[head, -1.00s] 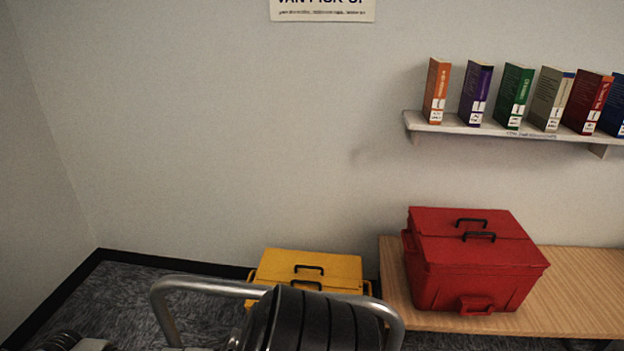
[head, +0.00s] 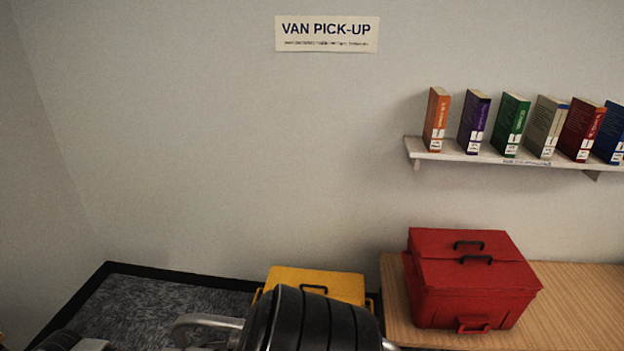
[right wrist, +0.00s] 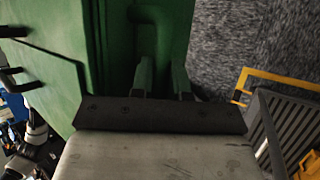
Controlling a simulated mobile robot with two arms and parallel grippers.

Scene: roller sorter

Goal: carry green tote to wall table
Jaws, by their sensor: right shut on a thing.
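The green tote (right wrist: 55,75) fills the upper left of the right wrist view, close to the camera, with dark handles on its lid at the left. My right gripper (right wrist: 163,78) is shut on the tote's side, apparently at its side handle; the exact contact is in shadow. The tote does not show in the head view. The wooden wall table (head: 585,300) stands against the wall at the right of the head view. A red tote (head: 470,290) sits on its left part. My left gripper is not in view.
A yellow tote (head: 290,278) stands low, left of the table, partly hidden by my arm. A shelf (head: 490,155) with several books hangs above the table. A VAN PICK-UP sign (head: 327,33) is on the wall. The table top right of the red tote looks clear.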

